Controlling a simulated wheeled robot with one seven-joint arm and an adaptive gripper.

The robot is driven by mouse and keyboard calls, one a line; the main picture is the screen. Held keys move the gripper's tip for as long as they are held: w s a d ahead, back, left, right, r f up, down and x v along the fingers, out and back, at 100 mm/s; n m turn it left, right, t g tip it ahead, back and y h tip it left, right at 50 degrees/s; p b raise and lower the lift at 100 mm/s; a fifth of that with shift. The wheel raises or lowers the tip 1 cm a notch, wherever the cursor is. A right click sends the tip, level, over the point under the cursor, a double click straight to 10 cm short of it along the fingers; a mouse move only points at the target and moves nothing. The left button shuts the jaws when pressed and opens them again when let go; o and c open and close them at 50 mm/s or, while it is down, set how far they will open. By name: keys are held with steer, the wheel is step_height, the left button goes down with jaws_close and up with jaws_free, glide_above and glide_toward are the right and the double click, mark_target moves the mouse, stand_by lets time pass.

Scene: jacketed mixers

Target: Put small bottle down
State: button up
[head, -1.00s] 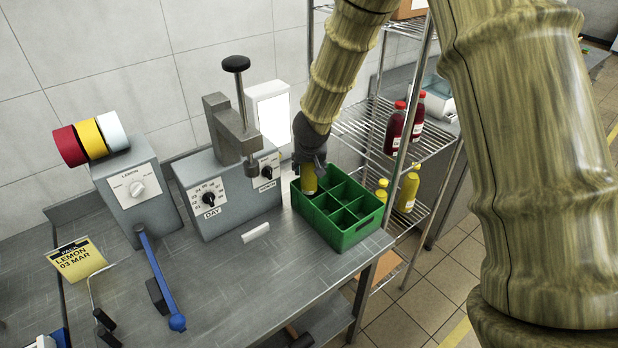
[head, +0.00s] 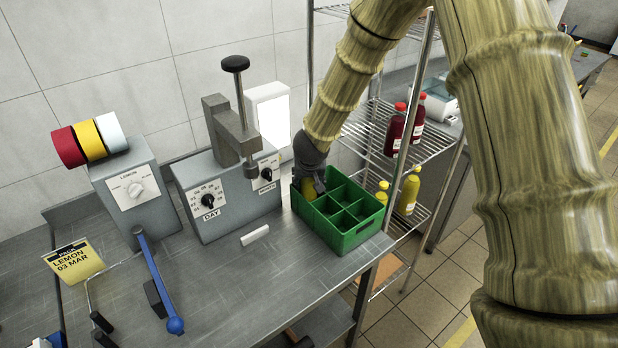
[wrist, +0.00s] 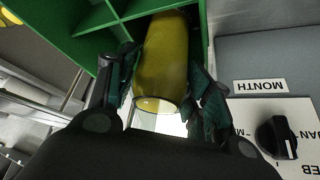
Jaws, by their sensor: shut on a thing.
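The small yellow bottle (wrist: 162,60) is between the fingers of my gripper (wrist: 160,95) in the wrist view. In the head view only a bit of the bottle (head: 309,187) shows below my gripper (head: 312,183). The bottle is at the left corner compartment of the green divided crate (head: 345,241), with its lower part hidden by the crate wall. My gripper is shut on it. I cannot tell whether the bottle touches the compartment floor. The other crate compartments that show look empty.
A grey press with DAY and MONTH dials (head: 225,200) stands just left of the crate. A small white block (head: 255,235) lies in front. A wire shelf (head: 430,147) with red bottles (head: 396,130) and yellow bottles (head: 409,190) stands behind right. The table's right edge is close to the crate.

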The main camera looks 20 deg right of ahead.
steer(key=shift+f, duration=0.3)
steer(key=o, duration=1.6)
steer(key=shift+c, duration=0.2)
steer(key=shift+r, duration=0.85)
steer(key=p+v, duration=0.1)
steer(key=v, duration=1)
steer(key=shift+s+r+p, duration=0.2)
steer(key=shift+s+p, duration=0.05)
steer(key=shift+p, duration=0.05)
